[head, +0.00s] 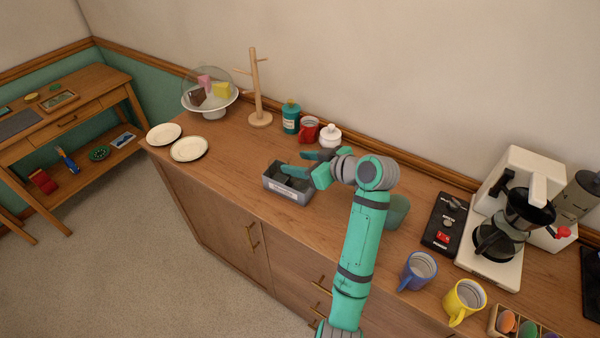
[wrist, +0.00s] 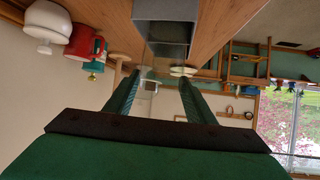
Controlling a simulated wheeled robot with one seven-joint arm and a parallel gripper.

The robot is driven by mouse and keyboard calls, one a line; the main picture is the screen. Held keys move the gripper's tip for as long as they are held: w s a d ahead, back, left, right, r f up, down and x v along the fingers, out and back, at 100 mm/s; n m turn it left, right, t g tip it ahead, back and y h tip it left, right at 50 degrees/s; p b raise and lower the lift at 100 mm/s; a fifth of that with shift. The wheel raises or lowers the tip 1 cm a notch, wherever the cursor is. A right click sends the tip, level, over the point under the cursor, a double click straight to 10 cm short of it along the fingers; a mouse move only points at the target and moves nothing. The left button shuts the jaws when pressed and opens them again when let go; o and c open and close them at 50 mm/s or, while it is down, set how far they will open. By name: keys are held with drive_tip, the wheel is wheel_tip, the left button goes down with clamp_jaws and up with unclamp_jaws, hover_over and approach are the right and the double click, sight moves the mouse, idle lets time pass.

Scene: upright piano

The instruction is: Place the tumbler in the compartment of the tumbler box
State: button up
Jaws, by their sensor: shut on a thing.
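The tumbler box (head: 290,193) is a grey open box with dark compartments on the wooden counter. In the wrist view the grey box (wrist: 163,38) shows at the top, just past the fingertips. My gripper (head: 296,163) is over the box's back right side, its fingers pointing left. In the wrist view the fingers of my gripper (wrist: 156,84) stand apart around a faint, see-through thing (wrist: 148,82), apparently the clear tumbler. Its outline is hard to make out, and I cannot tell its tilt. In the head view the tumbler cannot be clearly made out.
A red mug (head: 308,130), white sugar pot (head: 330,136) and teal jar (head: 291,117) stand behind the box. Two plates (head: 189,149) lie to the left. A teal cup (head: 397,211) is partly behind my arm.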

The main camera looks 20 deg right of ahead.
drive_tip(key=shift+d+f, duration=0.15)
drive_tip(key=shift+f, duration=1.95)
drive_tip(key=shift+f, duration=0.1)
drive_tip(key=o, duration=1.5)
drive_tip(key=shift+o, duration=0.2)
drive_tip(key=v, duration=1.2)
